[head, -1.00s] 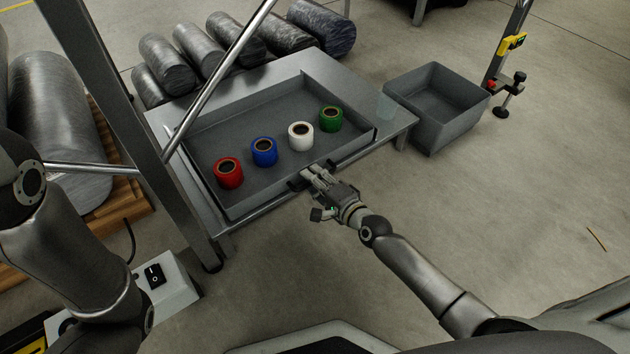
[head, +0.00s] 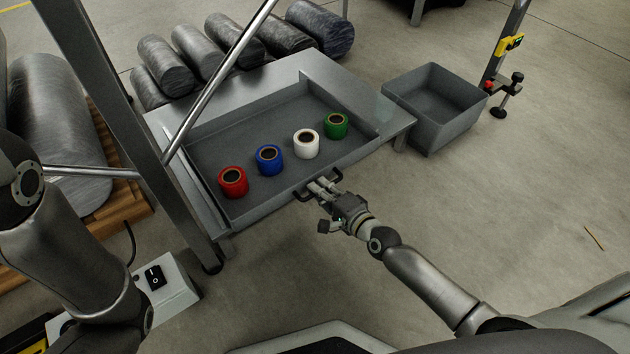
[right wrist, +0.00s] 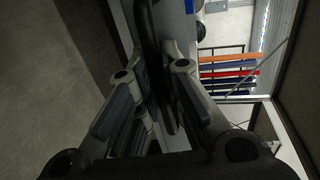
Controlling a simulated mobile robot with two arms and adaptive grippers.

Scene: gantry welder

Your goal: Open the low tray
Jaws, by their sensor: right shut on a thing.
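The low tray (head: 283,205) is a grey, shallow open-topped drawer set in the metal table, its front edge standing out past the table's front. It holds a red roll (head: 233,182), a blue roll (head: 269,160), a white roll (head: 306,144) and a green roll (head: 336,125), all upright. My right gripper (head: 322,186) is shut on the dark handle (head: 304,196) at the middle of the tray's front. In the right wrist view the handle (right wrist: 152,45) runs between the fingers. My left arm shows at the left edge, but its gripper is out of view.
A grey bin (head: 436,108) stands on the floor right of the table (head: 374,104). A slanted metal post (head: 130,130) stands at left. A switch box (head: 160,284) sits on the floor below it. Floor in front of the tray is clear.

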